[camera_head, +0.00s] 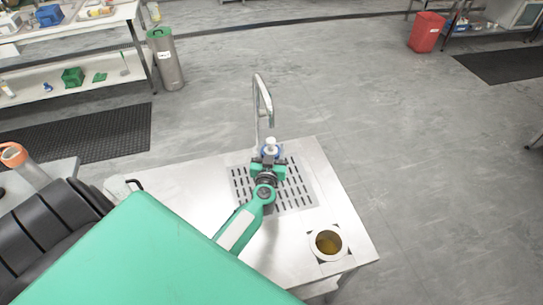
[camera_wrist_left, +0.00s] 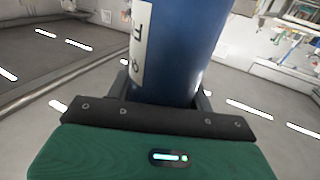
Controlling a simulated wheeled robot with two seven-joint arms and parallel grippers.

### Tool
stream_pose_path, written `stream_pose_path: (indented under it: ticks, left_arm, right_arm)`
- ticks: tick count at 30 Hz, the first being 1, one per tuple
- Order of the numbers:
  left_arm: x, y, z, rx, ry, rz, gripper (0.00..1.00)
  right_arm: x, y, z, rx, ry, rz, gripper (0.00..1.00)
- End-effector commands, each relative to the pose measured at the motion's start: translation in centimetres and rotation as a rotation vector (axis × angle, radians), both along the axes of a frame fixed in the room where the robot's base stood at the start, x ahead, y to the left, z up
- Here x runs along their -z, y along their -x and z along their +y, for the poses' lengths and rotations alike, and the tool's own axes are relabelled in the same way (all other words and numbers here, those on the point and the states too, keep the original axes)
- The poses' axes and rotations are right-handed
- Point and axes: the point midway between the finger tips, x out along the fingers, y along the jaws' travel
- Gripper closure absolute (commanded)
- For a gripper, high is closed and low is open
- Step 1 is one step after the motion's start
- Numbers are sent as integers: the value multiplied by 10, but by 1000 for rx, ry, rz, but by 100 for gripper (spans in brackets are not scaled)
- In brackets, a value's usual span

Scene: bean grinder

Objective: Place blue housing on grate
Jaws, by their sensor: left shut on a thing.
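The blue housing (camera_head: 263,153) shows mostly hidden behind my left gripper (camera_head: 268,160) in the head view, with a white top piece above it. In the wrist view the housing (camera_wrist_left: 180,50) is a large blue cylinder with a white lettered label, upright between the two dark fingers of my left gripper (camera_wrist_left: 165,97), which is shut on it. The slotted metal grate (camera_head: 300,198) is set in the steel table. The housing appears at the grate's far edge; I cannot tell whether it touches it. My right gripper is not in view.
A curved tap (camera_head: 266,95) rises just behind the housing at the table's back. A round container with amber contents (camera_head: 328,243) sits at the table's front right. The steel table top (camera_head: 185,195) left of the grate is mostly clear.

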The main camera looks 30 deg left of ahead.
Motion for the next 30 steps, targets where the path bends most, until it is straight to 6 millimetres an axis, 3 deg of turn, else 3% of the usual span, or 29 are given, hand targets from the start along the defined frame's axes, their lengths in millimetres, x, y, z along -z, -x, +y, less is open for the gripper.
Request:
stream_pose_path:
  ticks: [1, 9, 23, 24, 27, 30]
  left_arm:
    - [-3, -6, 3, 0, -2, -4, 99]
    - [30, -4, 2, 1, -3, -1, 99]
    - [36, -4, 2, 0, 0, -3, 99]
    - [37, -4, 2, 0, 0, -1, 46]
    - [37, -4, 2, 0, 0, -1, 27]
    - [37, -4, 2, 0, 0, -1, 26]
  right_arm:
    - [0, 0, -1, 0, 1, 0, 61]
    - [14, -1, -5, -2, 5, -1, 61]
    - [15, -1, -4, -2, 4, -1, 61]
    - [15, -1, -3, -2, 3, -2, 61]
    - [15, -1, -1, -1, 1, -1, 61]
    - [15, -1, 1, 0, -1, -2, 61]
